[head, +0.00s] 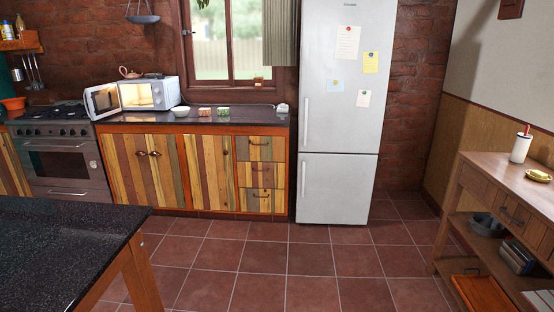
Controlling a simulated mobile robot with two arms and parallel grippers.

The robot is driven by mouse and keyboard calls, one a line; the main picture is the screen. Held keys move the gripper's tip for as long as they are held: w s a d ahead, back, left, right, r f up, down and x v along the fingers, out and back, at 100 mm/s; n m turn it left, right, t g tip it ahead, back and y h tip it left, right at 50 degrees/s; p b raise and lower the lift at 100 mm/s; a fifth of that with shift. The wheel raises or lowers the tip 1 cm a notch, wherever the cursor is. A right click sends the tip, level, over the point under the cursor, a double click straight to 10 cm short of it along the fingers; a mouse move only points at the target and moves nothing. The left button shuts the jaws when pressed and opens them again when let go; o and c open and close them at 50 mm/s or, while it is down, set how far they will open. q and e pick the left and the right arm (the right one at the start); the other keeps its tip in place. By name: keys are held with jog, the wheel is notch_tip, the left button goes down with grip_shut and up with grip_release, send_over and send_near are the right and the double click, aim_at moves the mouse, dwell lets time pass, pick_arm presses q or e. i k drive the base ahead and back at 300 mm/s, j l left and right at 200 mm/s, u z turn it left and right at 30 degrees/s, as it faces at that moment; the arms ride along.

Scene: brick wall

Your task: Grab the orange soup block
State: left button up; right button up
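Two small blocks sit on the dark counter (250,118) under the window, right of a white bowl. The left one is an orange-red block (204,112), which looks like the orange soup block. The right one is a greenish block (223,111), close beside it but apart. They are too small and far off for their labels to be read. Neither of my grippers is in view.
A microwave (150,94) with its door open stands left of the white bowl (181,111). A fridge (340,110) stands right of the counter. A dark-topped table (65,245) fills the near left, and a wooden sideboard (510,180) the right. The tiled floor between is clear.

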aim_at(202, 112)
jog(key=i+l+u, duration=0.1)
jog(key=i, duration=2.3)
jog(key=i+j+u, duration=0.1)
jog(key=i+u, duration=0.35)
jog(key=i, duration=0.4)
jog(key=i+l+u, duration=0.15)
jog(key=i+u, duration=0.3)
jog(key=i, duration=0.35)
